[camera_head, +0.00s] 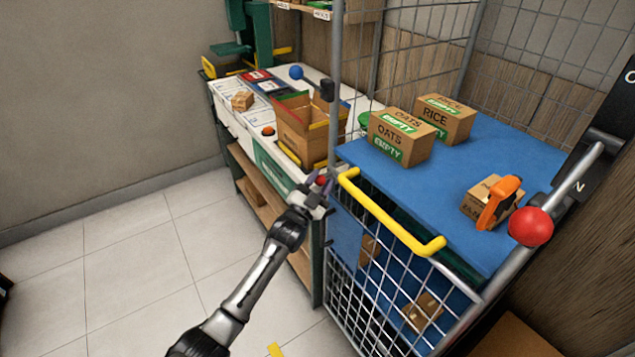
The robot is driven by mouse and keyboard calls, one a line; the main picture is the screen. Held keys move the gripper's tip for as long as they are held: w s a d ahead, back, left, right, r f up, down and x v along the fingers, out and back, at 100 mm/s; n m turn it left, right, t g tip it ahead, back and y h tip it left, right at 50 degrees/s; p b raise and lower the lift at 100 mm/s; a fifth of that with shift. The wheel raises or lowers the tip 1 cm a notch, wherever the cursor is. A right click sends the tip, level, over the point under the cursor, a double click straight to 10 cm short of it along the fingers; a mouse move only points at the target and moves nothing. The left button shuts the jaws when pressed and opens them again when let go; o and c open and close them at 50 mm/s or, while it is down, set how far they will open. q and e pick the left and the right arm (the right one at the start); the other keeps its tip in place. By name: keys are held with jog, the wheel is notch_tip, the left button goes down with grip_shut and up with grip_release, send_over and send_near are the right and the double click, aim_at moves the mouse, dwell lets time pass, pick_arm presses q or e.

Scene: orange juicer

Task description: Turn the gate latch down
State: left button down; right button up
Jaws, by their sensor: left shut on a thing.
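The roll cage gate is a wire mesh panel (385,290) with a yellow bar handle (392,222) along its top. A small red-tipped part (321,181), which looks like the gate latch, shows at the gate's left post, just left of the handle's end. My left gripper (324,194) reaches up from the bottom of the view and is shut on this part. Its fingers cover most of the latch, so its exact angle is hard to tell. My right gripper is not in view.
A blue shelf (480,165) in the cage carries cartons marked OATS (401,138) and RICE (445,118), and a small box with an orange tool (499,203). A red-knobbed lever (530,226) stands at right. A workbench with an open carton (305,130) is behind. Floor at left is clear.

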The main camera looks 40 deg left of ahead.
pick_arm(q)
jog(key=f+m+h+b, duration=0.1)
jog(key=m+h+b, duration=0.1)
jog(key=m+h, duration=0.1)
jog(key=d+f+m+h+b, duration=0.1)
jog(key=f+m+h+b, duration=0.1)
jog(key=m, duration=0.4)
jog(key=f+m+h+b, duration=0.1)
jog(key=m+h+b, duration=0.2)
jog(key=m+h, duration=0.1)
jog(key=shift+s+d+f+m+h, duration=0.15)
jog(key=shift+s+f+m+h, duration=0.05)
jog(key=shift+s+m+h, duration=0.1)
jog(key=shift+b, duration=0.3)
jog(key=c, duration=1)
grip_release()
jog(key=shift+c, duration=0.2)
jog(key=shift+o, duration=1.3)
jog(key=shift+f, duration=0.1)
